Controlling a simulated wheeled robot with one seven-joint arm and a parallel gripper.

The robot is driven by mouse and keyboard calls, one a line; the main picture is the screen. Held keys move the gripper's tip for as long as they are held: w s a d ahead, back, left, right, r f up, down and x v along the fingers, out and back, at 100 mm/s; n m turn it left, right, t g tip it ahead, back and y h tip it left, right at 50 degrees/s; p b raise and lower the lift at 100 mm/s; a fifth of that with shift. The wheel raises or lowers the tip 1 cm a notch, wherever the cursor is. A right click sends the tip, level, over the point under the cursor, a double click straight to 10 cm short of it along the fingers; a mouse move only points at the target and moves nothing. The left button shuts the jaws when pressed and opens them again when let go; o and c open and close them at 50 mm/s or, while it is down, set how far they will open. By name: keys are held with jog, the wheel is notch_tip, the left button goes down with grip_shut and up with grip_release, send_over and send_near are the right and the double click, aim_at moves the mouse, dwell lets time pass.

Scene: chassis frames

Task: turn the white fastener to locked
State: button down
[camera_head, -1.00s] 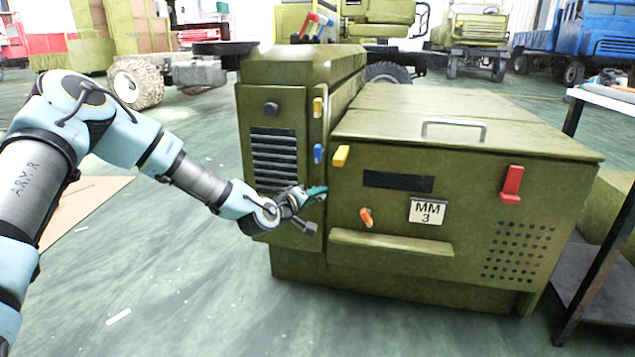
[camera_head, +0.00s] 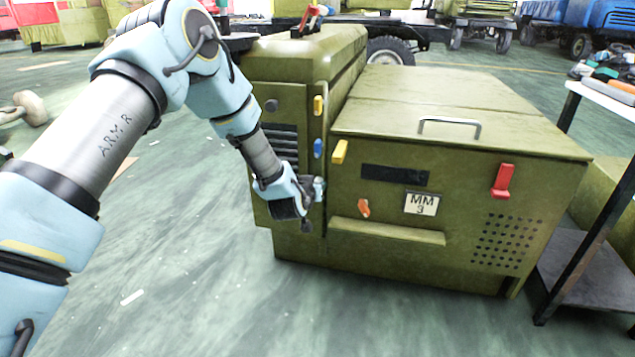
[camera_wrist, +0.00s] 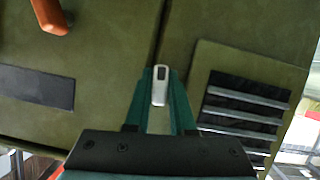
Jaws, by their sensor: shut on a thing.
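The white fastener (camera_wrist: 160,86) shows in the wrist view between the tips of my gripper's teal fingers. It lies lengthwise, up and down that picture, next to a panel seam. My gripper (camera_wrist: 160,100) is shut on it, with a finger on each side. In the head view my gripper (camera_head: 319,188) is at the left part of the olive machine's (camera_head: 385,245) front, below a blue lever (camera_head: 318,148).
A yellow lever (camera_head: 340,152), an orange knob (camera_head: 364,208) and a red lever (camera_head: 502,181) stick out of the machine front. A ledge (camera_head: 387,232) runs below them. A table (camera_head: 610,93) with tools stands at the right. The floor in front is open.

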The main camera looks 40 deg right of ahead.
jog(key=shift+m, duration=0.5)
jog(key=shift+y+p, duration=0.3)
jog(key=c, duration=0.8)
grip_release()
jog(key=p+v, duration=0.2)
jog(key=v, duration=0.8)
jog(key=shift+s+a, duration=0.3)
jog(key=shift+s, duration=0.05)
jog(key=shift+w, duration=0.1)
